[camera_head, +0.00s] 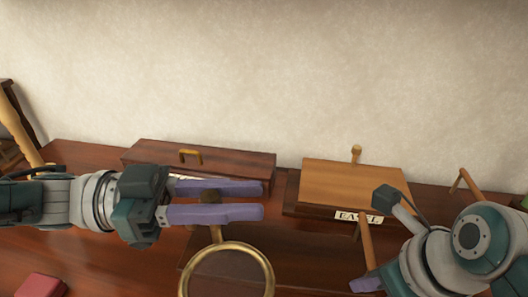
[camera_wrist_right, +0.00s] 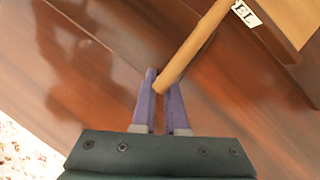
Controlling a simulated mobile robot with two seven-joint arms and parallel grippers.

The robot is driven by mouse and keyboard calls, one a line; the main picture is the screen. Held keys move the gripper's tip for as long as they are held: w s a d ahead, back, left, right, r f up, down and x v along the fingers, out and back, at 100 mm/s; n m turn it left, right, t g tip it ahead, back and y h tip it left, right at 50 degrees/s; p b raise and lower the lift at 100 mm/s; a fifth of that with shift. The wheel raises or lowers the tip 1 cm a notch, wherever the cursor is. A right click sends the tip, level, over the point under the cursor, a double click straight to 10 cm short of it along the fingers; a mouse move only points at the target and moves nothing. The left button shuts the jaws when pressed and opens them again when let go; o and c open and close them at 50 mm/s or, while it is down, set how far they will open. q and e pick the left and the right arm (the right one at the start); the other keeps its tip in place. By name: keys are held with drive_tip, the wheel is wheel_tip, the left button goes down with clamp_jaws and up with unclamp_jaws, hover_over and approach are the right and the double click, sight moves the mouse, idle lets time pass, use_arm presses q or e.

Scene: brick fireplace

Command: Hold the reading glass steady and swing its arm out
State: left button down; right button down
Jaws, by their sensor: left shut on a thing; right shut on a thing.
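The reading glass (camera_head: 238,245) shows as a brass ring with a short stem at the bottom centre of the head view. My left gripper (camera_head: 262,200) has its purple fingers closed around the brown mount at the top of that stem. My right gripper (camera_wrist_right: 160,88) is shut on the end of a light wooden rod (camera_wrist_right: 195,45). In the head view this rod (camera_head: 366,240) runs down from the labelled box to my right fingers, which my arm partly hides. I cannot see the rod joined to the glass.
A light wooden box (camera_head: 350,185) with a partly readable label stands at the back right, with another rod (camera_head: 462,181) beside it. A dark flat case (camera_head: 230,163) with a brass handle lies at the back left. A red block (camera_head: 40,286) is front left.

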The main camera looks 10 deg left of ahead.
sight(200, 200)
use_arm(q)
drive_tip(key=c, duration=0.7)
unclamp_jaws()
drive_tip(key=shift+o, duration=0.2)
drive_tip(key=shift+v, duration=3.8)
drive_tip(key=shift+c, duration=0.2)
